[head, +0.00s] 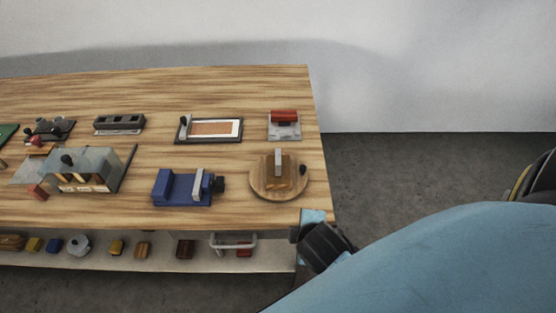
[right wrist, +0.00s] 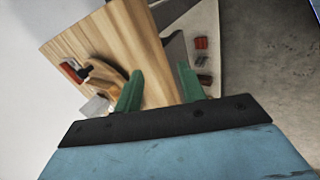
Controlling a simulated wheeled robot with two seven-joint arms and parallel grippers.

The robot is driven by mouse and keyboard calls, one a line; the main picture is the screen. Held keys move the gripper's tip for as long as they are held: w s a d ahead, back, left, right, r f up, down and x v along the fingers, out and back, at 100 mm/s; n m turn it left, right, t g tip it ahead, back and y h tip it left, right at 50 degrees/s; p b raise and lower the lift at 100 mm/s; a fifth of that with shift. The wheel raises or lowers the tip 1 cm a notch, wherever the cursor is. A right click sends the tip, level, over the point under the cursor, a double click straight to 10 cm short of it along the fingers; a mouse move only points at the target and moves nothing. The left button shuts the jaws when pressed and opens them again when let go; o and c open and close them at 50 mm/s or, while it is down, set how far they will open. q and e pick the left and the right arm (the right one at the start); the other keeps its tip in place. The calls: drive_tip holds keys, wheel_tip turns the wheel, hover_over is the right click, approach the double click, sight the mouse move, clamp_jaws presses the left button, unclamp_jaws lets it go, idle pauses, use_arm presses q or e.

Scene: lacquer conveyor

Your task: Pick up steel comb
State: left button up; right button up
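I cannot pick out the steel comb with certainty. A small light-grey upright piece (head: 278,160) stands at a wooden block on a round wooden turntable (head: 262,186), near the right end of the bench. Another grey upright piece (head: 197,184) is on the blue vise (head: 175,188). My right gripper (head: 307,216) is at the bench's front right corner, in front of the turntable. In the right wrist view its two green fingers (right wrist: 160,78) are apart with nothing between them, facing the bench's edge. My left gripper is not in view.
The wooden bench (head: 230,100) carries a framed tray (head: 240,129), a red-topped grey device (head: 284,124) and a glass-topped box (head: 88,170). A lower shelf (head: 170,262) holds several small blocks and a white handle (head: 233,240). Floor right of the bench is clear.

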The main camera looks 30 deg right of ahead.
sight(280, 165)
drive_tip(key=w+r+n, duration=0.1)
drive_tip(key=n, duration=0.1)
drive_tip(key=w+r+n+t+h, duration=0.1)
drive_tip(key=n, duration=0.2)
drive_tip(key=w+r+n+t+h, duration=0.1)
drive_tip(key=w+n, duration=0.1)
drive_tip(key=shift+w+d+r+n, duration=0.1)
drive_tip(key=shift+d+r+n, duration=0.2)
drive_tip(key=shift+r+n, duration=0.1)
drive_tip(key=w+a+r+n+t+h+p, duration=0.15)
drive_tip(key=w+r+n+t, duration=0.35)
drive_tip(key=n, duration=0.6)
drive_tip(key=shift+g+h, duration=0.25)
drive_tip(key=shift+g, duration=0.35)
drive_tip(key=x, duration=0.5)
drive_tip(key=b+x, duration=0.1)
drive_tip(key=x, duration=0.1)
drive_tip(key=shift+w+d+r, duration=0.15)
drive_tip(key=shift+w+d, duration=0.1)
drive_tip(key=shift+w, duration=0.05)
drive_tip(key=b+x, duration=0.1)
drive_tip(key=x, duration=0.4)
drive_tip(key=shift+w+a, duration=0.1)
drive_tip(key=shift+a, duration=0.1)
clamp_jaws()
